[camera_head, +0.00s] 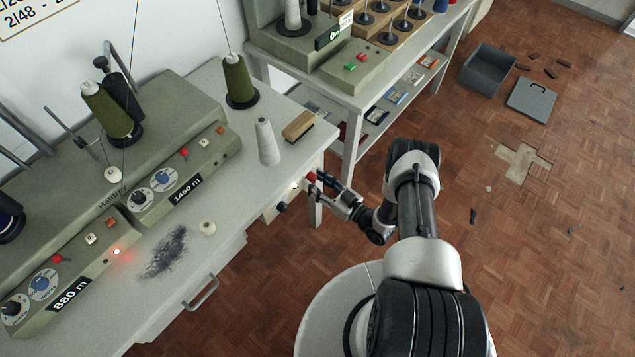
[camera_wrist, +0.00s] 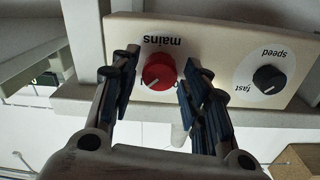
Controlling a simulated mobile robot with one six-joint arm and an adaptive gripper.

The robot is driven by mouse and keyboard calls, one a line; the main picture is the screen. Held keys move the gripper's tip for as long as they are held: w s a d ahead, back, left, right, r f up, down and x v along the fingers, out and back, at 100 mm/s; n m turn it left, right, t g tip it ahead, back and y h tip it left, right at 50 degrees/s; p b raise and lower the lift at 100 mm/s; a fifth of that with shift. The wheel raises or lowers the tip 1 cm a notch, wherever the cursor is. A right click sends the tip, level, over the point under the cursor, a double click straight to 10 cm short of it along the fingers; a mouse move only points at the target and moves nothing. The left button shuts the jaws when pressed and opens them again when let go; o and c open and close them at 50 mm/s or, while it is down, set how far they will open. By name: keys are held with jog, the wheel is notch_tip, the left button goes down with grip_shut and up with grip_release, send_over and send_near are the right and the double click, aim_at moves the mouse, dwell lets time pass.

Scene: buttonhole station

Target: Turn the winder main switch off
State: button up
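The winder main switch is a red rotary knob (camera_wrist: 159,72) with a white pointer line, on a pale panel (camera_wrist: 215,38) under the word "mains", which appears upside down in the wrist view. My gripper (camera_wrist: 160,88) is open, with one finger on each side of the red knob. I cannot tell whether the fingers touch it. In the head view the red knob (camera_head: 311,176) shows at the end of the winder table, with my gripper (camera_head: 322,180) right at it. The knob's position markings are mostly hidden.
A black speed knob (camera_wrist: 269,79) sits beside the red one on the same panel. The winder table (camera_head: 225,262) carries thread cones, a brush (camera_head: 298,126) and a dark lint patch (camera_head: 165,252). A grey bin (camera_head: 488,70) and its lid (camera_head: 531,101) lie on the floor.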

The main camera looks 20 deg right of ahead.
jog(key=c, duration=0.8)
jog(key=shift+n, duration=0.3)
jog(key=n, duration=0.3)
jog(key=shift+n, duration=0.3)
jog(key=n, duration=0.4)
jog(key=shift+n, duration=0.3)
jog(key=n, duration=0.4)
jog(key=shift+n, duration=0.3)
jog(key=shift+n+p, duration=0.4)
jog(key=shift+n, duration=1.9)
jog(key=o, duration=1.1)
